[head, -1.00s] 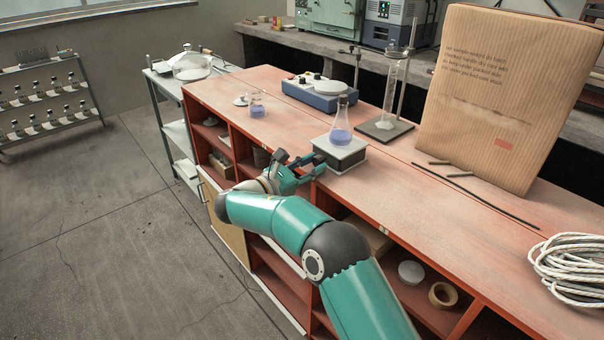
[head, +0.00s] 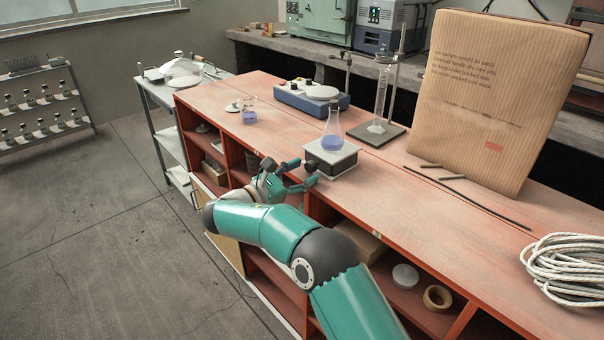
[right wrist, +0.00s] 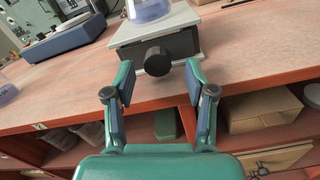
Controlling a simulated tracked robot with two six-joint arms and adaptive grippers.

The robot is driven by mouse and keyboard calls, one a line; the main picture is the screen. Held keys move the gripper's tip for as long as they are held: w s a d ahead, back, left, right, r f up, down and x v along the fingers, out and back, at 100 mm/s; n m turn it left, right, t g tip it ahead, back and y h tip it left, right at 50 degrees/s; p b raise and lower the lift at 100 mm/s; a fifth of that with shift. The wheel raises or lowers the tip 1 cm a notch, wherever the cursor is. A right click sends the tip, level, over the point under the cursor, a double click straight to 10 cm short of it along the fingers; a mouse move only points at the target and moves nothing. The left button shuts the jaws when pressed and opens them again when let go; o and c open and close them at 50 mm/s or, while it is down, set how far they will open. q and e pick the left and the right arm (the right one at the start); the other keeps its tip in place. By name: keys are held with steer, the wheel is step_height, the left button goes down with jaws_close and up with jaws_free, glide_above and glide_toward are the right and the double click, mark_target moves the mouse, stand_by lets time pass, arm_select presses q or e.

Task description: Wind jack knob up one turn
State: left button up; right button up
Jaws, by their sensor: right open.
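The lab jack (head: 334,160) is a low dark box with a pale top plate, standing near the front edge of the red bench. Its round black knob (right wrist: 157,61) faces my right gripper in the right wrist view. A conical flask with blue liquid (head: 332,136) stands upright on the jack's plate. My right gripper (right wrist: 160,82) is open, its two fingers apart and pointing at the knob. The knob shows between and just beyond the fingertips, and I see no contact. In the head view the right gripper (head: 303,175) is at the bench's front edge. My left gripper is not in view.
A beaker of blue liquid (head: 249,113), a blue hotplate unit (head: 312,97) and a stand with a glass cylinder (head: 381,99) stand behind and left or right of the jack. A large cardboard box (head: 490,100) and coiled rope (head: 568,268) are farther right.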

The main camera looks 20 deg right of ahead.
steer(key=v, duration=1)
steer(key=shift+s+a, duration=0.2)
steer(key=shift+a, duration=0.15)
